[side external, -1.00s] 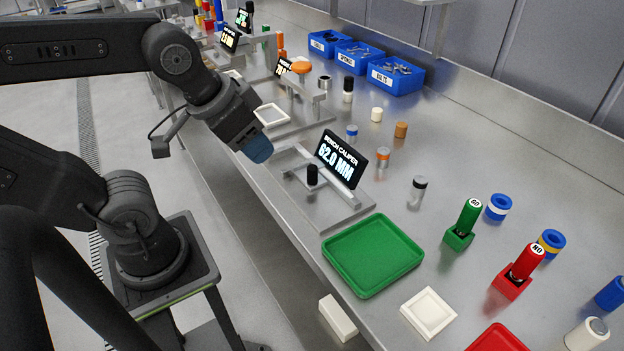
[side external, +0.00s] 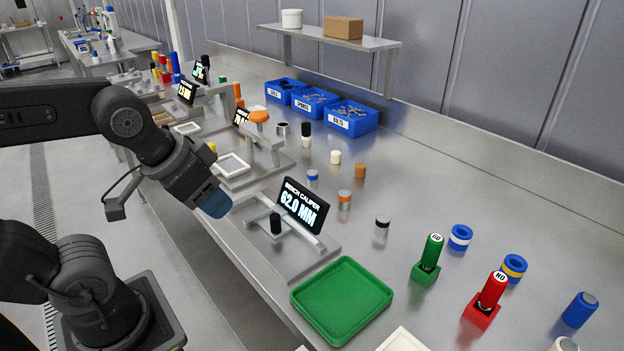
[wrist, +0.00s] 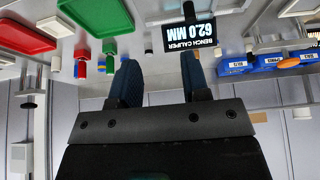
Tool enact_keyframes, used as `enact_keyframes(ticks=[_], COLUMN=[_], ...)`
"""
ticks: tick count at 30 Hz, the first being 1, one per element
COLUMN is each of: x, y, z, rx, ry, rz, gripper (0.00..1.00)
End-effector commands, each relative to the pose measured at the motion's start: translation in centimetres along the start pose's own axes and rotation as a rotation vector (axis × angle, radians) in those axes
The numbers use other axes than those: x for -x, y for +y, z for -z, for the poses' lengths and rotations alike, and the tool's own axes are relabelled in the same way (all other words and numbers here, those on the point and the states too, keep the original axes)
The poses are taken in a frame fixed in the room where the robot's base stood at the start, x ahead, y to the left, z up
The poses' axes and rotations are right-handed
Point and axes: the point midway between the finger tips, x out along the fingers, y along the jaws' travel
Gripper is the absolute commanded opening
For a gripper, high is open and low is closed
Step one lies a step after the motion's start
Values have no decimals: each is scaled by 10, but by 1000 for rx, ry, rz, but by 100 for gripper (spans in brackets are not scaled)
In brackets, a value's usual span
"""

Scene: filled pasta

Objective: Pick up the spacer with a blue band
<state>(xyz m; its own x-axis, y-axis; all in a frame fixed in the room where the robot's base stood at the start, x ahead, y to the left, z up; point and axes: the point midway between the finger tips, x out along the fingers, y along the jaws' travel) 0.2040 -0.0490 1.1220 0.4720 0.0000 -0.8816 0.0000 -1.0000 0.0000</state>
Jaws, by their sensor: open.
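A small metal spacer with a blue band (side external: 312,177) stands upright on the bench behind the caliper display. A spacer with an orange band (side external: 345,199) and one with a black band (side external: 382,226) stand nearby, to its right. My gripper (side external: 214,203) hangs in the air to the left of the bench caliper, well apart from the blue-banded spacer. In the wrist view my gripper (wrist: 160,72) has its two dark blue fingers spread with nothing between them. I cannot pick out the blue-banded spacer there.
The bench caliper's display (side external: 301,205) reads 62.0 MM. A green tray (side external: 341,299) lies at the front. Green (side external: 427,260) and red (side external: 486,301) gauge holders stand at right, near blue rings (side external: 460,237). Blue bins (side external: 350,119) line the back. Bare bench surrounds the spacers.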

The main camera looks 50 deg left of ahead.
Motion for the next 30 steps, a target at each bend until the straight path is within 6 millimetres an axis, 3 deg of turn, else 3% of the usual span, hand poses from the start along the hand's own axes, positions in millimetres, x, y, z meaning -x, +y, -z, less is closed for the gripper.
enact_keyframes(ticks=[4,10,19,23,30], x=[0,0,1,3,-13], y=[0,0,-1,-6,-29], z=[0,0,7,37,129], rx=[0,0,-20,-121,-459], ry=[0,0,-7,-46,-179], rz=[0,0,3,15,18], gripper=[43,61,61,61,61])
